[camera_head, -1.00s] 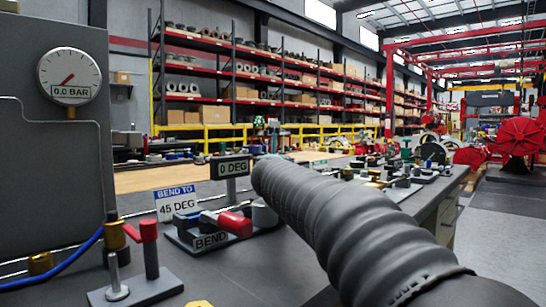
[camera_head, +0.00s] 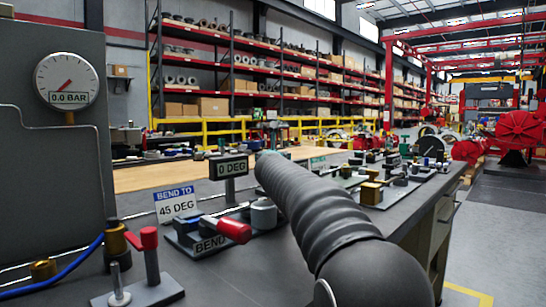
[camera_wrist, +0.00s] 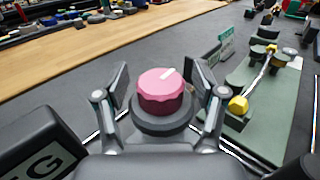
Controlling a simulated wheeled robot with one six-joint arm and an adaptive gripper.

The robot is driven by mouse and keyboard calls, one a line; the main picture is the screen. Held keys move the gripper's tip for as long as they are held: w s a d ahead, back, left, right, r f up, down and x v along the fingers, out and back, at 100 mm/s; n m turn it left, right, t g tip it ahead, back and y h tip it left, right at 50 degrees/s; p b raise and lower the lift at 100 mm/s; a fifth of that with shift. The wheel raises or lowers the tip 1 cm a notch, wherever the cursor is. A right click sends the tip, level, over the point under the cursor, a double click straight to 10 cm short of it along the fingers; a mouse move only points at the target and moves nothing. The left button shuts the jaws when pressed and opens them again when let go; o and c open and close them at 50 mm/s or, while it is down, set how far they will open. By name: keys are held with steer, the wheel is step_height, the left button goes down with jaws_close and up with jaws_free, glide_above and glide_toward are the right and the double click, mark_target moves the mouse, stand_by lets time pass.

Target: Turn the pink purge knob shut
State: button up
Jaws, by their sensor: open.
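In the wrist view the pink purge knob (camera_wrist: 160,92) stands upright on a dark round base (camera_wrist: 160,118), with a white pointer mark on its top aimed to the upper right. My gripper (camera_wrist: 160,80) is open, with one finger on the left of the knob and one on the right. A gap shows between each finger pad and the knob, so neither appears to touch it. In the head view my ribbed arm hides the knob and the gripper.
A display reading 0 DEG (camera_head: 229,168) and a red-handled bender (camera_head: 230,230) stand left of my arm. A gauge reading 0.0 BAR (camera_head: 67,80) is on a grey panel. In the wrist view a green plate with yellow-knobbed fittings (camera_wrist: 270,105) lies close on the right.

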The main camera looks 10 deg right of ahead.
steer(key=c, duration=1.2)
steer(key=shift+o, duration=0.2)
steer(key=shift+r+n+y, duration=0.1)
steer(key=shift+n+y, duration=1.7)
steer(key=shift+y, duration=1)
steer(key=shift+n+y+p, duration=0.6)
steer(key=shift+n+y, duration=0.1)
steer(key=shift+y, duration=0.4)
steer(key=shift+n+g+y+p, duration=0.65)
steer(key=shift+n+y, duration=0.45)
steer(key=shift+y, duration=0.5)
steer(key=shift+a+y, duration=0.1)
steer(key=shift+y, duration=0.2)
steer(key=o, duration=1.2)
steer(key=shift+c, duration=0.2)
